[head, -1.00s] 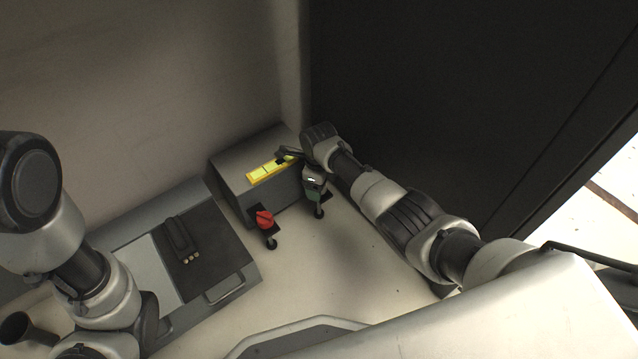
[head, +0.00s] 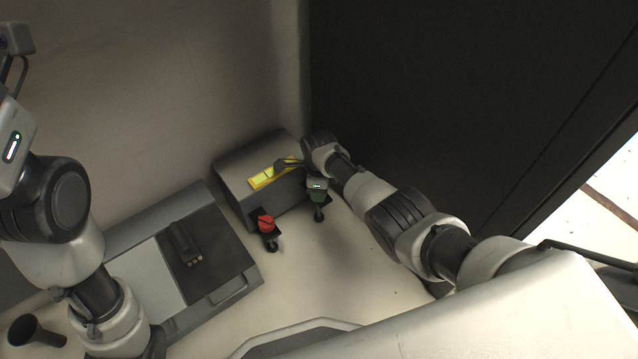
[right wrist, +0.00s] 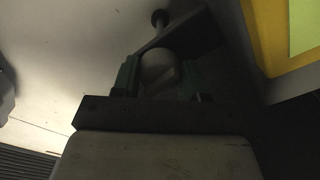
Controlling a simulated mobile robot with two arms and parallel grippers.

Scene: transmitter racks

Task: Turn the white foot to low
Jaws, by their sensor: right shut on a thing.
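The white foot (right wrist: 160,72) is a pale rounded knob on a dark bracket, seen in the right wrist view between the green fingertips. In the head view my right gripper hides it. My right gripper (head: 318,196) reaches down at the front right of the grey box (head: 235,175), and its fingers also show in the right wrist view (right wrist: 160,80). They are shut on the white foot from both sides. No mark for low is readable. My left arm stands at the left edge of the head view; its fingers are not visible.
A red knob (head: 266,223) on a similar black bracket sits left of my right gripper. A yellow label strip (head: 264,178) lies on the box top. A grey case (head: 215,255) with a handle stands at front left. A dark rack wall (head: 430,90) rises close behind my right arm.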

